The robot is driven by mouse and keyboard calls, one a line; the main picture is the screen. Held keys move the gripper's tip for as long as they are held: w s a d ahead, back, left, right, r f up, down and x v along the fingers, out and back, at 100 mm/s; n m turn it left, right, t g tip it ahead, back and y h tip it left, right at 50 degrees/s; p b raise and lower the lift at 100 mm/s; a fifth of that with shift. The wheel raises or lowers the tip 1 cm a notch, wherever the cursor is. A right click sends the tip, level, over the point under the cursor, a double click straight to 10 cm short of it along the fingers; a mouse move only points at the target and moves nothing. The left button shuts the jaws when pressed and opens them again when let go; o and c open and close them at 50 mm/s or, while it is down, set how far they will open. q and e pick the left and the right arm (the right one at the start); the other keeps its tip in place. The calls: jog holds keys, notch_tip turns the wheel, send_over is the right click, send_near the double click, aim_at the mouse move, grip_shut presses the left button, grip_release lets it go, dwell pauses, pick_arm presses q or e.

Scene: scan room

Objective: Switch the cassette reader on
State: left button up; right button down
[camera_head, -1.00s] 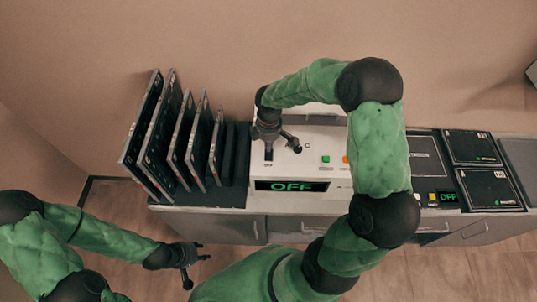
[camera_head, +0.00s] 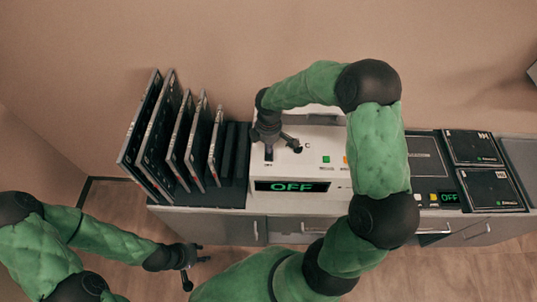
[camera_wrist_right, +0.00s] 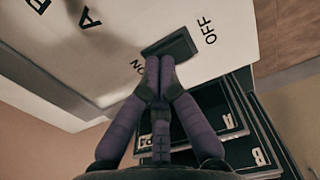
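The cassette reader (camera_head: 292,202) is a white box on the counter, and its display (camera_head: 291,186) reads OFF in green. A dark switch (camera_wrist_right: 174,45) sits on its top between ON and OFF labels in the right wrist view. My right gripper (camera_wrist_right: 160,62) has its fingertips together at the ON-side edge of the switch; whether they touch it I cannot tell. In the head view the right gripper (camera_head: 268,138) is above the left part of the reader's top. My left gripper (camera_head: 196,264) is open and empty, low in front of the counter.
Several dark cassettes (camera_head: 160,140) stand upright in a rack left of the reader. Green (camera_head: 326,159) and orange buttons are on the reader's top. My right arm covers its right side. Another unit (camera_head: 426,160) with a small OFF display and flat cassettes (camera_head: 490,188) lie further right.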

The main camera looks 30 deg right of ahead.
jog(key=shift+s+f, duration=0.1)
jog(key=shift+f, duration=0.1)
jog(key=shift+r, duration=0.15)
jog(key=shift+r+p, duration=2.65)
jog(key=shift+r, duration=0.8)
jog(key=shift+f, duration=0.1)
